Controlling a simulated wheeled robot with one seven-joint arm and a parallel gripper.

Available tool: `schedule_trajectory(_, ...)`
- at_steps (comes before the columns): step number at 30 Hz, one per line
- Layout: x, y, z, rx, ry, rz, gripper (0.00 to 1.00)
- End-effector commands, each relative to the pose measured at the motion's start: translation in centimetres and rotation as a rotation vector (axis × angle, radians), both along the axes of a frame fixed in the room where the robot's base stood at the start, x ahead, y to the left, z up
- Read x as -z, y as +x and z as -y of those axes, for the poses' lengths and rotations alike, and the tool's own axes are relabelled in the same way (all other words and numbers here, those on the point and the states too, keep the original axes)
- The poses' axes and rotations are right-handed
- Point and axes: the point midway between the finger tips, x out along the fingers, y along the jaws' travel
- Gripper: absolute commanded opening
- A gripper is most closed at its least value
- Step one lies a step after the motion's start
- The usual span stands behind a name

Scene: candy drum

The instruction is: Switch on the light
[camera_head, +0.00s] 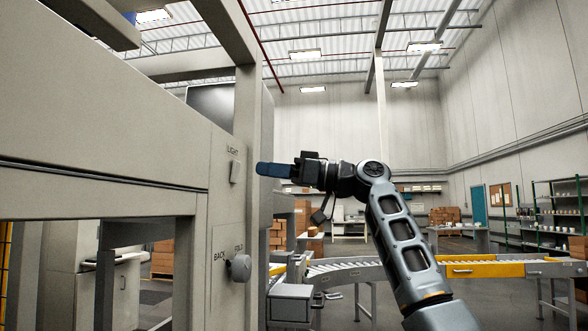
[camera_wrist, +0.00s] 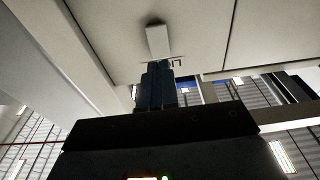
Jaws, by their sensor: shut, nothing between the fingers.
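The light switch (camera_head: 235,172) is a small pale rectangular rocker on the beige machine panel, under the label LIGHT. My gripper (camera_head: 260,169) has blue fingers closed together and pointing left at the switch, a short way to its right in the head view. In the wrist view the switch (camera_wrist: 157,42) appears as a light block straight beyond the tips of my gripper (camera_wrist: 157,68). Whether the fingertips touch it is not clear; the head view shows a small gap. I cannot tell which way the rocker is set.
Below the switch on the same panel is a round grey knob (camera_head: 241,268) labelled BACK and FOLD. A roller conveyor (camera_head: 360,267) runs behind my arm. The space right of the panel is open.

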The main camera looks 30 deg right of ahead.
Motion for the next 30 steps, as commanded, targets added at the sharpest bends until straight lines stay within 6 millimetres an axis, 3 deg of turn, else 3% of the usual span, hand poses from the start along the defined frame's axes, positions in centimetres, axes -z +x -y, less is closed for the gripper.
schedule_trajectory(9,-0.5,2.1,-2.9,0.000,0.001,-0.001,0.00)
schedule_trajectory(22,-0.5,2.4,-3.2,0.001,-0.001,-0.002,0.00)
schedule_trajectory(29,-1.8,2.8,-3.9,-0.001,-0.078,-0.055,0.00)
schedule_trajectory(30,-0.9,2.8,-3.9,0.000,-0.073,-0.054,0.00)
